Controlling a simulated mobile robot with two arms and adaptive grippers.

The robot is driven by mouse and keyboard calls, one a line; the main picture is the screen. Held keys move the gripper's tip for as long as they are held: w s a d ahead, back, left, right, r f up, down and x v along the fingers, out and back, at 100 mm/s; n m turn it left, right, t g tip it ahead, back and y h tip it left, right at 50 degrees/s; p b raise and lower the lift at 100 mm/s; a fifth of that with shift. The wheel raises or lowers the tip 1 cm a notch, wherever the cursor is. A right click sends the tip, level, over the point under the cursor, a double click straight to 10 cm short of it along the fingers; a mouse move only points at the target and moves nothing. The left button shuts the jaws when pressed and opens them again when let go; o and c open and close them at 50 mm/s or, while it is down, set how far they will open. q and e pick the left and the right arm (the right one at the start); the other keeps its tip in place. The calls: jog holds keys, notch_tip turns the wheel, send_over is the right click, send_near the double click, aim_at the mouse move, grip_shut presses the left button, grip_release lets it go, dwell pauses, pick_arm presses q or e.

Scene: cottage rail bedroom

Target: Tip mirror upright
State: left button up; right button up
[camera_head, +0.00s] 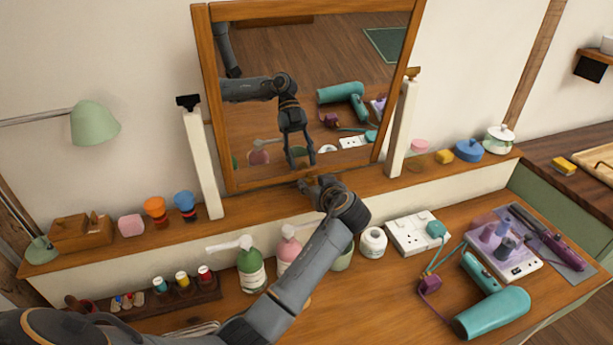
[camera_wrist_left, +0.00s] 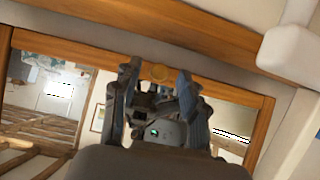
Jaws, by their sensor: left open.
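The mirror (camera_head: 330,55) has a brown wooden frame and hangs between two cream posts (camera_head: 201,160) (camera_head: 401,130) on the raised shelf. Its glass reflects the desk top, the floor and my arm; its exact lean is hard to judge. My left gripper (camera_head: 311,181) is at the middle of the frame's bottom rail. Contact with the knob cannot be told. My right gripper is not in view.
A teal hair dryer (camera_head: 492,312) and a power strip (camera_head: 415,232) lie to the right. Small pots and a green lamp (camera_head: 94,123) are at the left.

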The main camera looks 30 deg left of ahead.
pick_arm(q)
jog(key=shift+d+r, duration=0.1)
grip_shut()
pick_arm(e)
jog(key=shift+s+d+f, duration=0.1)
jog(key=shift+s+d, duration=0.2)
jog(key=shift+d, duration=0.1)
pick_arm(q)
jog(key=shift+s, duration=0.1)
